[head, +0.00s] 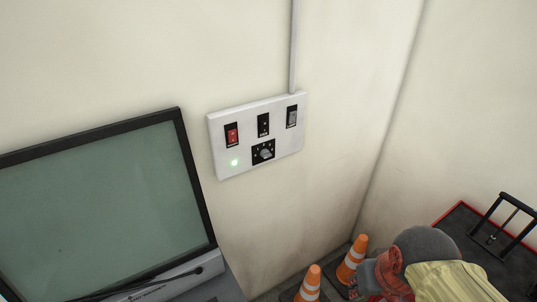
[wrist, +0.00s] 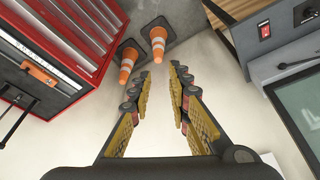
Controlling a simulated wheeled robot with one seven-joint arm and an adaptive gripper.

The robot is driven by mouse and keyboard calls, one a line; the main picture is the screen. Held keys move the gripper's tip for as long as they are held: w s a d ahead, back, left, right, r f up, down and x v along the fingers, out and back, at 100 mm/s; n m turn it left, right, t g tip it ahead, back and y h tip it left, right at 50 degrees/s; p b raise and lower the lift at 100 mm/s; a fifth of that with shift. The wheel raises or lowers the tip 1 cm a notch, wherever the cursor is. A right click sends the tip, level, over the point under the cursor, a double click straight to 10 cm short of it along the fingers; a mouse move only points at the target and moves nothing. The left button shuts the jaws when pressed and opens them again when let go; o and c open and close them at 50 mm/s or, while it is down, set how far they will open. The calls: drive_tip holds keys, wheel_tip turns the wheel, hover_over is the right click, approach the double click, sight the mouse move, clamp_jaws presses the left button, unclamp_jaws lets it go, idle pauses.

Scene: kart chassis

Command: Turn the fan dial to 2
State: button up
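A white switch panel (head: 214,142) is fixed to the wall in the head view. The fan dial (head: 266,154) is a small grey knob on a black square at its lower middle, with small marks around it. The marks and the dial's setting are too small to read. My gripper (wrist: 163,72) shows in the wrist view with its two yellow-padded fingers apart and nothing between them. It points at the floor near two orange cones. I cannot make out the dial in the wrist view, and my gripper is away from it.
The panel also has a red switch (head: 232,134), a black one (head: 263,124), a grey one (head: 292,117) and a lit green light (head: 234,162). A screen (head: 100,210) stands left of the panel. Orange cones (head: 352,258) stand below. A red tool chest (wrist: 60,45) is in the wrist view.

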drive_tip(key=o, duration=0.5)
drive_tip(key=shift+n+t+h, duration=0.3)
drive_tip(key=shift+n+t, duration=0.1)
drive_tip(key=shift+n, duration=0.4)
drive_tip(key=w+f, duration=0.3)
drive_tip(key=w, duration=0.1)
drive_tip(key=w+f+p, duration=0.1)
drive_tip(key=w+f, duration=0.1)
drive_tip(key=w, duration=0.3)
drive_tip(key=w+f+p, duration=0.1)
drive_tip(key=w+f, duration=0.2)
drive_tip(key=w, duration=0.2)
drive_tip(key=shift+w+f, duration=0.1)
drive_tip(key=shift+f, duration=0.2)
drive_tip(key=w+a+f+n+t+p, duration=0.1)
drive_tip(key=w+a+f+t, duration=0.1)
drive_tip(key=w, duration=0.6)
drive_tip(key=shift+w+a+f+y, duration=0.15)
drive_tip(key=shift+a+f+y, duration=0.2)
drive_tip(key=shift+f, duration=0.35)
drive_tip(key=n+t+y, duration=0.4)
drive_tip(key=t+y, duration=0.5)
drive_tip(key=y, duration=0.1)
approach(268, 156)
drive_tip(key=x, duration=0.9)
drive_tip(key=shift+w+a, duration=0.15)
drive_tip(key=shift+w, duration=0.05)
drive_tip(key=shift+c, duration=1.2)
drive_tip(key=c, duration=0.8)
